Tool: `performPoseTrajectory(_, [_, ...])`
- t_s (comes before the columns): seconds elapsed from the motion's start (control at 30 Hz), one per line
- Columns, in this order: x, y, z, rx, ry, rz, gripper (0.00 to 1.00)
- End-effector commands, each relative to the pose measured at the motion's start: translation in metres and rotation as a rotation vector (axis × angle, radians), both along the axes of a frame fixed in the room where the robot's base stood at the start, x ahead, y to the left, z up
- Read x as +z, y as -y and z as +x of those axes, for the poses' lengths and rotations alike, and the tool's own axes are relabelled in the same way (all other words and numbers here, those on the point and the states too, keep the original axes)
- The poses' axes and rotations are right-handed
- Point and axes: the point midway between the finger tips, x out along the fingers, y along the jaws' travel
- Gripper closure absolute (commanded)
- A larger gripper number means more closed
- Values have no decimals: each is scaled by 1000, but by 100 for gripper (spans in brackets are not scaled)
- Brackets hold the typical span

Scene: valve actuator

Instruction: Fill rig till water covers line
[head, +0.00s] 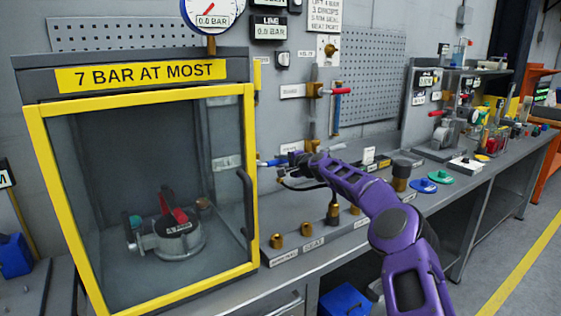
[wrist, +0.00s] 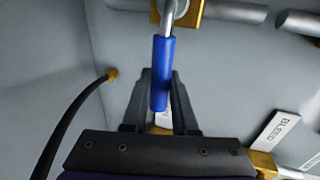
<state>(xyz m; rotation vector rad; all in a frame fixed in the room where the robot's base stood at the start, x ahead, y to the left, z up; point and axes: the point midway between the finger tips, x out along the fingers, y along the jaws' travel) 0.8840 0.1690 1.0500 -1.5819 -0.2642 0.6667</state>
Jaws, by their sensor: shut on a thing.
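My gripper (head: 297,159) is at the wall pipework just right of the test cabinet. In the wrist view my gripper (wrist: 160,82) has its fingers closed on both sides of a blue valve handle (wrist: 162,60). The blue handle (head: 270,163) also shows in the head view, pointing left toward the cabinet. The rig cabinet (head: 148,90) has a yellow frame and a clear front that looks shut. Inside sits a grey valve body (head: 178,240) with a red lever (head: 174,207). I cannot make out a water line or water level.
A round gauge (head: 211,14) and a line display (head: 269,27) read 0.0 bar. A red-handled valve (head: 337,91) is above my gripper. Brass fittings (head: 307,229) stand along the bench front. A black hose (wrist: 75,115) and a BLEED label (wrist: 277,132) are near my gripper.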

Motion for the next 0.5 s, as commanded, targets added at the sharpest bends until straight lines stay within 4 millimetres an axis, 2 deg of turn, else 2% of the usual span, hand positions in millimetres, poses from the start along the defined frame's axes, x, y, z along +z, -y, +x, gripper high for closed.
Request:
performPoseTrajectory(0.37, [-2,-1,0,1,-8,10,100])
performPoseTrajectory(0.4, [-2,-1,0,1,-7,9,70])
performPoseTrajectory(0.5, [-2,-1,0,1,-7,8,52])
